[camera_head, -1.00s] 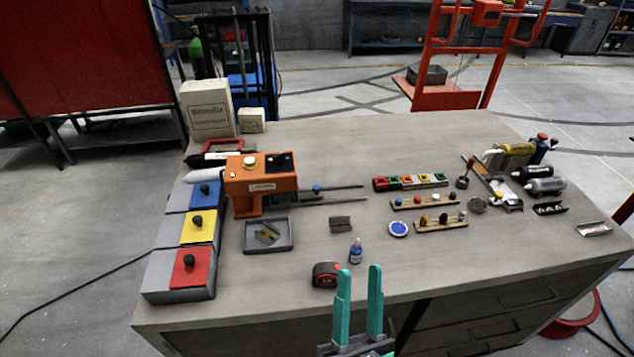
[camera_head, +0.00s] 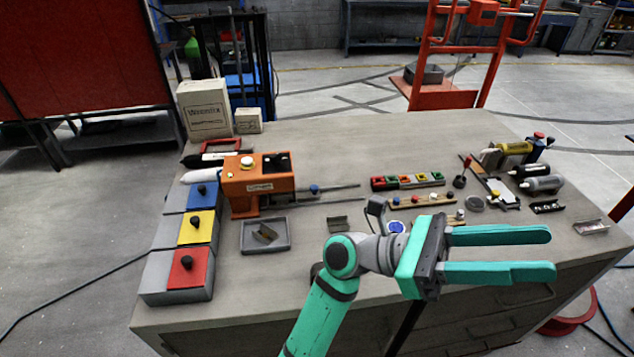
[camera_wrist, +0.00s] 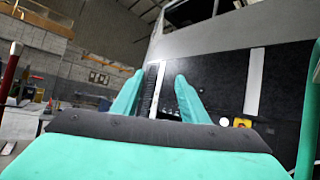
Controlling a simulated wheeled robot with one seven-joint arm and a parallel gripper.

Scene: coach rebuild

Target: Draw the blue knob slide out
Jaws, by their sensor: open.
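An orange housing (camera_head: 262,186) stands on the left part of the bench, with two thin rods sticking out of its right side. A small blue knob (camera_head: 314,189) sits on the upper rod, close to the housing. My gripper (camera_head: 550,253) is open and empty, held over the front right of the bench with its teal fingers pointing right, well away from the knob. In the wrist view my gripper (camera_wrist: 160,78) has nothing between its fingers, and neither the knob nor the housing shows there.
Boxes with blue, yellow (camera_head: 197,229) and red (camera_head: 190,270) tops line the left edge. A grey tray (camera_head: 287,248) lies in front of the housing. A multicoloured strip (camera_head: 408,181) and peg racks lie right of the rods. The bench's back middle (camera_head: 350,140) is clear.

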